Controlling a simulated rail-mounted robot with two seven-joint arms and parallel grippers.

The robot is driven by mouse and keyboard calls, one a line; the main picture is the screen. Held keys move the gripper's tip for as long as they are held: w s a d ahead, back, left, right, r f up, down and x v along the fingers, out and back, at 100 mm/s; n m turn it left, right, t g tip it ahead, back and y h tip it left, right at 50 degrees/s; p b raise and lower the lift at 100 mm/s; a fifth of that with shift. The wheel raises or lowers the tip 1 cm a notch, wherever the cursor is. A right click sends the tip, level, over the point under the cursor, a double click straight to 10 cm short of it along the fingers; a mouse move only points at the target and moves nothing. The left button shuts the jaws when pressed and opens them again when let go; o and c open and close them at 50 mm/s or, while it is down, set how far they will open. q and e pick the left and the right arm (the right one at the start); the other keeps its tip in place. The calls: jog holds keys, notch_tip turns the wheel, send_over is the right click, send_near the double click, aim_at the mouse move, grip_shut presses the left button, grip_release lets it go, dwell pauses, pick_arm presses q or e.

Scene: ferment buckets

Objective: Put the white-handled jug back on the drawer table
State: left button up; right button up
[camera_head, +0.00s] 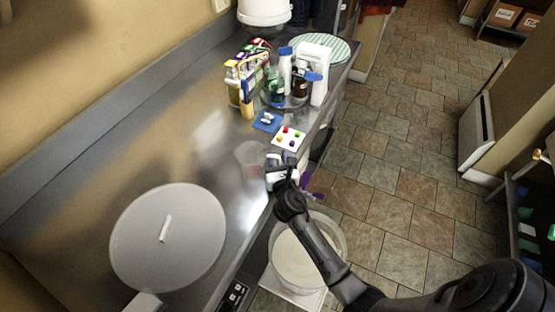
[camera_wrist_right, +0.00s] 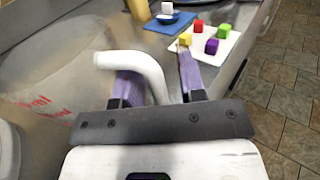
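The jug (camera_head: 250,157) is clear, stands at the counter's front edge in the head view, and is hard to see against the metal. Its red lettering and clear wall (camera_wrist_right: 45,100) show at left in the right wrist view, with its curved white handle (camera_wrist_right: 140,66). My right gripper (camera_head: 275,160) is at the handle. In the wrist view its purple fingers (camera_wrist_right: 158,82) stand either side of the handle, with a gap at the right finger. The jug's base and its contact with the metal counter (camera_head: 90,160) are unclear. My left gripper is not in view.
A large round grey lid (camera_head: 185,240) lies on the near counter. A white board with coloured cubes (camera_head: 289,139) and a blue mat (camera_head: 266,122) lie just beyond the jug. Bottles (camera_head: 319,85) crowd the far end. A bucket (camera_head: 300,257) stands below the front edge.

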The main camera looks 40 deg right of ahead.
jog(key=shift+r, duration=0.2)
jog(key=s+a+f+m+g+y, duration=0.3)
jog(key=s+a+m+g, duration=0.1)
jog(key=s+m, duration=0.5)
jog(key=s+a+f+m+g+y, duration=0.3)
jog(key=s+a+m, duration=0.3)
jog(key=s+m, duration=0.3)
jog(key=s+a+f+m+g+y+b, duration=0.1)
jog(key=s+a+f+m+g+y, duration=0.2)
jog(key=s+m, duration=0.6)
jog(key=s+a+g, duration=0.1)
jog(key=s+a, duration=0.1)
jog(key=s, duration=0.3)
jog(key=shift+s+a+f+g+y, duration=0.25)
jog(key=shift+f+g+y, duration=0.05)
jog(key=shift+f+y, duration=0.1)
